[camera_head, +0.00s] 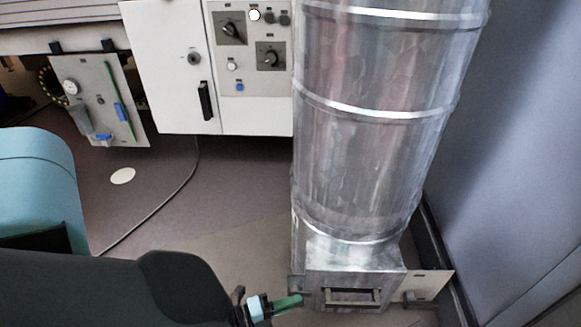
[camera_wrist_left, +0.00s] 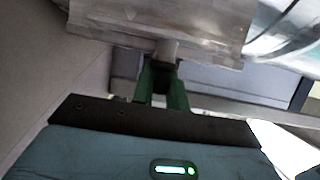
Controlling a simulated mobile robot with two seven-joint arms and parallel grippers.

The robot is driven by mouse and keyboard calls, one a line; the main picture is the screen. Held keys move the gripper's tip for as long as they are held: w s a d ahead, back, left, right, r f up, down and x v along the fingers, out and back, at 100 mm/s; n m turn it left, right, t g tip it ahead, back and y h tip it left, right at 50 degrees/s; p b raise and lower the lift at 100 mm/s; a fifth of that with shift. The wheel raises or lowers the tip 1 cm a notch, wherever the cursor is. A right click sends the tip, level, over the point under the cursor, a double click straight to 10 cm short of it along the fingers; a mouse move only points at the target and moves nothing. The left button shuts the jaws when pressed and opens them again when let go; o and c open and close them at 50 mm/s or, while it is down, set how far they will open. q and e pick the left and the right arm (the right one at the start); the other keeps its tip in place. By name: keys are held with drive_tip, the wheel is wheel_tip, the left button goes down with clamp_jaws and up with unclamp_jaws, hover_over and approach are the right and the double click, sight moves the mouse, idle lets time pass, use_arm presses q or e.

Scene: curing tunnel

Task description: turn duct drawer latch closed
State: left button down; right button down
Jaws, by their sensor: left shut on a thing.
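The metal duct (camera_head: 375,150) ends in a box with a drawer at its foot. The drawer front has a dark-framed handle (camera_head: 352,297). My left gripper (camera_head: 299,299) comes in from the left, its green fingers at the left edge of the drawer box. In the left wrist view the same gripper (camera_wrist_left: 163,70) is shut on a small grey latch piece (camera_wrist_left: 168,50) that sticks out from the metal box (camera_wrist_left: 150,18). The fingers hide its end. Its turn angle cannot be told. My right gripper is not in view.
A white control cabinet (camera_head: 165,65) with knobs and a black handle stands behind, left of the duct. A panel with gauge and blue valves (camera_head: 100,98) hangs further left. A cable (camera_head: 170,197) lies on the floor. A grey wall (camera_head: 510,130) closes off the right.

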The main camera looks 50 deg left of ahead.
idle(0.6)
use_arm(q)
drive_tip(key=c, duration=1.4)
unclamp_jaws()
drive_tip(key=shift+w, duration=0.1)
drive_tip(key=p+v, duration=0.2)
drive_tip(key=v, duration=0.6)
drive_tip(key=shift+d+f, duration=0.1)
